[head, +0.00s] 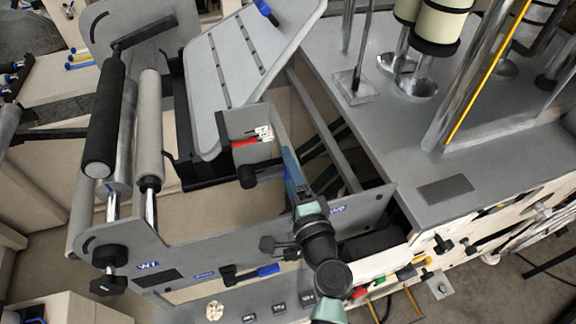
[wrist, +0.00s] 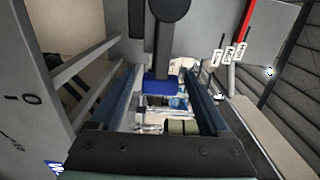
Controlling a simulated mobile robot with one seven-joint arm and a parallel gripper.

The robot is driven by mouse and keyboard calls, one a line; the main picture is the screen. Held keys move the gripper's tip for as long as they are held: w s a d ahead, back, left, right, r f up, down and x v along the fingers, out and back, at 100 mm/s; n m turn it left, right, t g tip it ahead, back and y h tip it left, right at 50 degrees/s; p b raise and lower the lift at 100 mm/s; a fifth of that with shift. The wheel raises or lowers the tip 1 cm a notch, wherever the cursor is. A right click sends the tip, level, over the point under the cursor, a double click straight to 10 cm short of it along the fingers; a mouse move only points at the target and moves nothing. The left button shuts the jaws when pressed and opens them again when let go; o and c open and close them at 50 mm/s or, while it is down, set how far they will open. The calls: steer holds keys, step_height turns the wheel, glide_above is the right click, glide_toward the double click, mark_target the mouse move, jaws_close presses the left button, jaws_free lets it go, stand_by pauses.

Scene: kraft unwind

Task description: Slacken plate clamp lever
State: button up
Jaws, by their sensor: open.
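In the wrist view, a black lever (wrist: 161,62) with a blue end (wrist: 161,87) hangs from a round black hub and lies between the fingertips of my gripper (wrist: 160,76). The two blue fingers are apart, one on each side of the lever, with gaps showing. In the head view, my gripper (head: 288,163) reaches beside the box with red and white tags under the grey sloped plate (head: 235,75). I cannot see the lever's blue end there.
A similar blue-handled lever (head: 266,270) sits on the front side panel (head: 190,262), and another blue handle (head: 263,8) is at the plate's top. Black and grey rollers (head: 107,120) stand at left. The red-and-white tags (head: 264,133) are close by my gripper.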

steer(key=shift+w, duration=0.1)
jaws_close()
stand_by(0.4)
stand_by(1.0)
